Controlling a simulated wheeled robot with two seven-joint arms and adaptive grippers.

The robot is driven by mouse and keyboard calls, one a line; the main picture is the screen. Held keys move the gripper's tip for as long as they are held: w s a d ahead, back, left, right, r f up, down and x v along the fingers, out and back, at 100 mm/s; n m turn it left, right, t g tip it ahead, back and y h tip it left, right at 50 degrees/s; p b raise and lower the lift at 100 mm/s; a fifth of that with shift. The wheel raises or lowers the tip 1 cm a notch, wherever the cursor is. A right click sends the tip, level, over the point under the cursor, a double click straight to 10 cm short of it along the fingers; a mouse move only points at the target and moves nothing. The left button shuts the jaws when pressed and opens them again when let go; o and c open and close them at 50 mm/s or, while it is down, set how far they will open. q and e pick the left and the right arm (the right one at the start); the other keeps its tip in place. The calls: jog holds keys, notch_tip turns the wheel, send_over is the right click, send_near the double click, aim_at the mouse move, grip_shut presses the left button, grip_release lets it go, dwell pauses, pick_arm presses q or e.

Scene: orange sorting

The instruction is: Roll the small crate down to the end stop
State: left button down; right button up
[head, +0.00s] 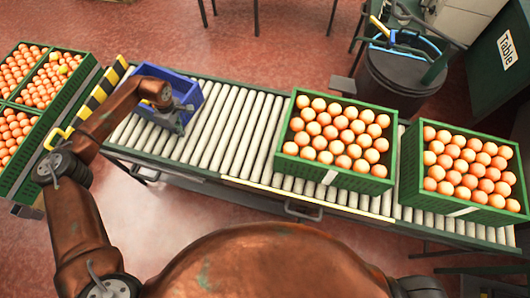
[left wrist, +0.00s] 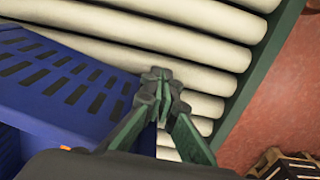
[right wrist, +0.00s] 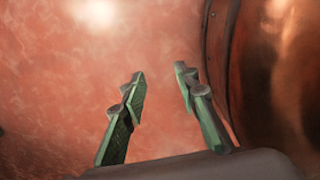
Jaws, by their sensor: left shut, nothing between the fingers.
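The small blue crate (head: 186,88) sits on the roller conveyor (head: 238,128) near its left end. The end stop, a yellow-and-black striped bar (head: 98,92), crosses that end just left of the crate. My left arm hides part of the gap, so I cannot tell whether they touch. My left gripper (head: 178,121) is shut and empty at the crate's near right side. In the left wrist view, its fingertips (left wrist: 161,82) are over the rollers beside the crate's slotted blue wall (left wrist: 62,82). My right gripper (right wrist: 160,78) is open and empty above the red floor.
Two green crates of oranges (head: 331,177) (head: 408,188) stand on the conveyor's right half. More green crates of oranges (head: 88,72) stand beyond the left end. A dark bin (head: 392,80) is behind the conveyor. The rollers between the blue crate and the oranges are clear.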

pick_arm(q)
jog(key=shift+w+a+f, duration=0.15)
jog(key=shift+w+a, duration=0.05)
jog(key=shift+a, duration=0.45)
jog(key=shift+w+a+r, duration=0.1)
jog(key=shift+a+r, duration=0.1)
jog(key=shift+a, duration=0.1)
pick_arm(e)
jog(key=shift+w+a+r, duration=0.15)
jog(key=shift+w+r, duration=0.05)
jog(key=shift+w, duration=0.8)
